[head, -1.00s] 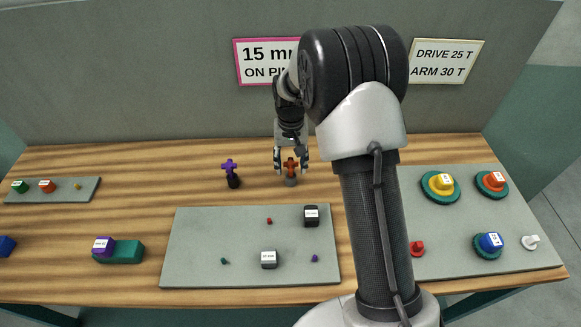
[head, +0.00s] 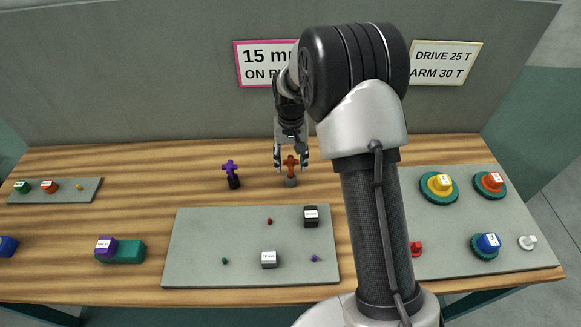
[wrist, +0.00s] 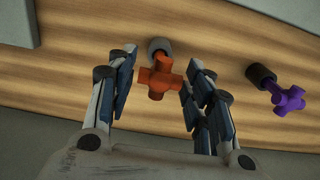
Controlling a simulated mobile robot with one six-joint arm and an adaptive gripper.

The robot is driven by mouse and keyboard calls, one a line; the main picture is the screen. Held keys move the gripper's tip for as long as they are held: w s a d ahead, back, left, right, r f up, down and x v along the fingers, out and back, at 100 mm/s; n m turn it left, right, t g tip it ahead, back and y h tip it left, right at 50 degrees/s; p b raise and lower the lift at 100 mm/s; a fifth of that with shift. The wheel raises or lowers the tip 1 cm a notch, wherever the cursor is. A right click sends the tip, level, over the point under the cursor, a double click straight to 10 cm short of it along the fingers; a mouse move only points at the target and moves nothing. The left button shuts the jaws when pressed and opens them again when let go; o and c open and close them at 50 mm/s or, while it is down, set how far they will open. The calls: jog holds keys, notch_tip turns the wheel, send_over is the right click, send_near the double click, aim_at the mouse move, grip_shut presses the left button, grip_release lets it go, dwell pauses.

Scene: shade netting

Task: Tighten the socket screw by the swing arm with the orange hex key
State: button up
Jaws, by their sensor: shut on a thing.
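The orange hex key (head: 291,163), with a cross-shaped handle, stands upright over a grey round holder (head: 291,182) near the back middle of the table. My gripper (head: 291,158) points down with its fingers shut on the handle. In the wrist view, the orange handle (wrist: 160,77) lies between the two fingers (wrist: 157,88), with the holder (wrist: 159,47) just behind it. Whether the key's tip is clear of the holder I cannot tell. I cannot make out the socket screw or the swing arm in either view.
A purple key (head: 230,168) stands in a black holder left of my gripper. A grey mat (head: 190,262) in front bears small blocks and pegs. A right mat (head: 450,257) bears coloured round pieces. A purple-and-teal block (head: 126,252) is at left. A wall stands behind.

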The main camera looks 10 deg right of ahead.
jog(key=shift+r, duration=0.1)
jog(key=shift+r+p, duration=1.9)
jog(key=shift+r, duration=0.7)
jog(key=shift+r+p, duration=1.55)
jog(key=shift+r, duration=0.45)
